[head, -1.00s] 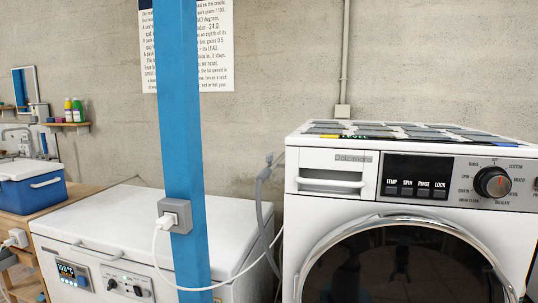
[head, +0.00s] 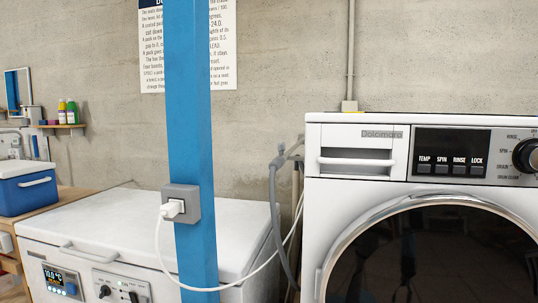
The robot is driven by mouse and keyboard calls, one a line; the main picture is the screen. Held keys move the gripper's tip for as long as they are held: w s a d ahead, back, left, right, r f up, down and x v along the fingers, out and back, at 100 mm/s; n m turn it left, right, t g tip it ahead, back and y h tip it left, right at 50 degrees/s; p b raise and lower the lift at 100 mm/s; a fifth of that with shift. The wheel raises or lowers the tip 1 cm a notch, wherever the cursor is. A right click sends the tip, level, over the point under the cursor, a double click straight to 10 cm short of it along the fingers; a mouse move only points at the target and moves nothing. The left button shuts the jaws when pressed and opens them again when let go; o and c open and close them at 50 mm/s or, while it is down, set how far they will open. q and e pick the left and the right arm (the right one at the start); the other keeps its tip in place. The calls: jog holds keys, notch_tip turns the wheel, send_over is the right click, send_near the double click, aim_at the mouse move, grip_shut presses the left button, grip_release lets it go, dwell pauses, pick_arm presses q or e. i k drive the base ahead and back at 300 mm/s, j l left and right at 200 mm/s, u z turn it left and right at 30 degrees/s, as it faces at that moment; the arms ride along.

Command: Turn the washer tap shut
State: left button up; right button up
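The washer (head: 335,220) stands at the right in the head view, white with a dark round door (head: 430,262), a drawer, a button panel and a black dial (head: 527,156) cut by the right edge. A grey hose (head: 274,205) runs down the wall side just left of it. The hose's upper end (head: 281,150) meets a small grey fitting by the wall, which may be the tap; it is too small to tell its handle position. Neither of my grippers shows.
A blue post (head: 189,90) with a socket box and white plug (head: 174,208) stands in front of a white chest freezer (head: 130,225). A white cable (head: 250,277) hangs from the plug towards the washer. A blue cooler (head: 28,190) sits on a wooden bench at the left.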

aim_at(281, 146)
jog(key=i+j, duration=0.2)
jog(key=j, duration=0.15)
jog(key=i+j, duration=0.15)
jog(key=j, duration=0.15)
jog(key=i+j, duration=0.2)
jog(key=j, duration=0.15)
